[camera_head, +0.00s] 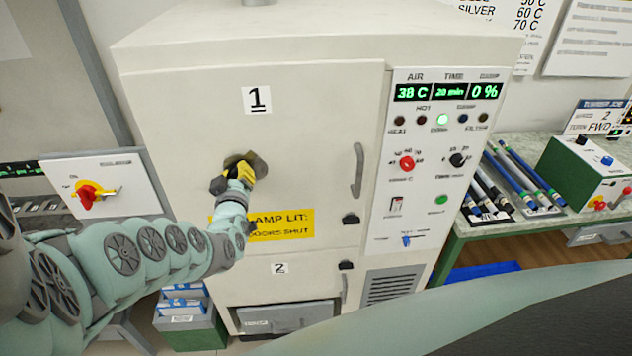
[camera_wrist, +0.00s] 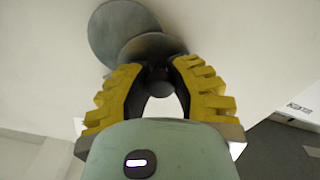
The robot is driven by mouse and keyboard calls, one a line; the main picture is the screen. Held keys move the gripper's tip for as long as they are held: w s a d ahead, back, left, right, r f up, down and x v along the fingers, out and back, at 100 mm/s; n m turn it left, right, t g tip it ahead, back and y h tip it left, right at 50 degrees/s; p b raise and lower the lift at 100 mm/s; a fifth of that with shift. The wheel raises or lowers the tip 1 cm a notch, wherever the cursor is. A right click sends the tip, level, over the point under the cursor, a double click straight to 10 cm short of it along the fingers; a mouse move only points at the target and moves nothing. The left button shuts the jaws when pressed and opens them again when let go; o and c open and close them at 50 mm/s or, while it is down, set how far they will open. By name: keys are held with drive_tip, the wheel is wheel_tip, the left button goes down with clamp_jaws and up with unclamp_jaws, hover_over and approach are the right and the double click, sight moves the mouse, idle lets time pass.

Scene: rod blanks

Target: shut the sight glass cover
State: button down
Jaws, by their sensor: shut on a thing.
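The sight glass cover (camera_head: 259,160) is a small round grey-brown plate on the upper door (camera_head: 310,100) of the pale cabinet, below the number 1 label. My gripper (camera_head: 240,177) is at it and hides much of it. In the wrist view two grey discs overlap: a larger disc (camera_wrist: 115,28) at upper left and a smaller one (camera_wrist: 150,44) nearer my fingers. My yellow-padded gripper (camera_wrist: 161,82) is shut on a small dark knob (camera_wrist: 160,88) in front of the smaller disc. I cannot tell how much of the glass is covered.
A yellow lamp sign (camera_head: 285,225) lies just below my gripper. The door handle (camera_head: 357,170) and control panel (camera_head: 440,150) are to the right. A red-and-yellow switch (camera_head: 88,195) is at left. Rods (camera_head: 520,178) lie on the right bench.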

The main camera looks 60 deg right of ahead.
sight(255, 170)
drive_tip(key=n+b, duration=0.1)
drive_tip(key=f+n, duration=0.1)
drive_tip(key=n, duration=0.1)
drive_tip(key=shift+s+d+f+b, duration=0.15)
drive_tip(key=shift+s+d+b, duration=0.2)
drive_tip(key=shift+s+b, duration=0.05)
drive_tip(key=shift+s+d+f+n+b, duration=0.1)
drive_tip(key=shift+s+d+n+b, duration=0.25)
drive_tip(key=shift+n+b, duration=0.55)
drive_tip(key=shift+s+d+n+b, duration=0.25)
drive_tip(key=shift+s+n+b, duration=0.15)
drive_tip(key=shift+n, duration=0.95)
drive_tip(key=shift+s+d+f+n+b, duration=0.1)
drive_tip(key=shift+s+d+n+b, duration=0.25)
drive_tip(key=shift+n+b, duration=0.55)
drive_tip(key=shift+r+n, duration=0.1)
drive_tip(key=shift+n, duration=0.25)
drive_tip(key=c, duration=0.8)
unclamp_jaws()
drive_tip(key=shift+o, duration=0.2)
drive_tip(key=shift+p, duration=0.4)
